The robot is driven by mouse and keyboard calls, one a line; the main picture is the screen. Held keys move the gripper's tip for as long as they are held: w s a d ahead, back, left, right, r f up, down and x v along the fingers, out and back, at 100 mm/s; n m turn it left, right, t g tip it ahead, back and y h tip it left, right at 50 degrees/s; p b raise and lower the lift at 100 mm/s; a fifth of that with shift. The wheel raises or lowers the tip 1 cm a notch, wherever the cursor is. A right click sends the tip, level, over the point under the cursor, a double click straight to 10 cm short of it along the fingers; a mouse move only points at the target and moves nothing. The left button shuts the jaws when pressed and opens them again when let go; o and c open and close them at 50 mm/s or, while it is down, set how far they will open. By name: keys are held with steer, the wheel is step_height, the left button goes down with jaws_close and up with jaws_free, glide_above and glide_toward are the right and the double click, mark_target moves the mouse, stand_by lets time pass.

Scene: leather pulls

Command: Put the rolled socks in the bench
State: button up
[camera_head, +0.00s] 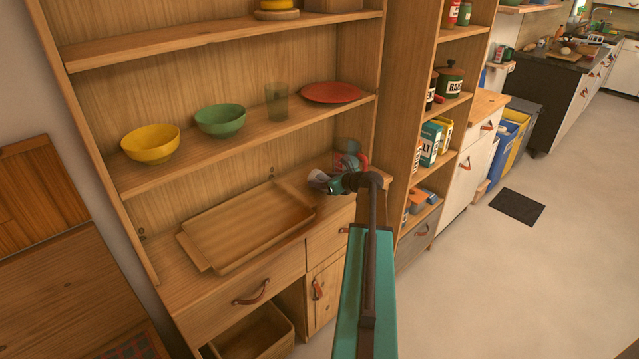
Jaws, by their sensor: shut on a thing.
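My gripper (324,181) is at the far end of my teal arm, in front of the wooden dresser's worktop near its right end. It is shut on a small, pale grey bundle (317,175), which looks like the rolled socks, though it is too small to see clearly. The gripper hides part of the bundle. A wooden panel (65,270) and an upright slatted panel (28,180) stand at the left edge. They may belong to the bench, but I cannot tell. A checked red and blue cloth (135,349) shows at the bottom left.
A shallow wooden tray (190,252) lies on the worktop left of my gripper. A red object (362,161) is close behind the gripper. Above are a yellow bowl (150,145), green bowl (220,121), glass (276,102) and red plate (331,93).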

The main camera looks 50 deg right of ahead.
steer(key=shift+f, duration=0.3)
steer(key=shift+f, duration=0.1)
steer(key=o, duration=1.2)
steer(key=shift+c, duration=0.2)
steer(key=b+v, duration=0.1)
steer(key=v, duration=1.1)
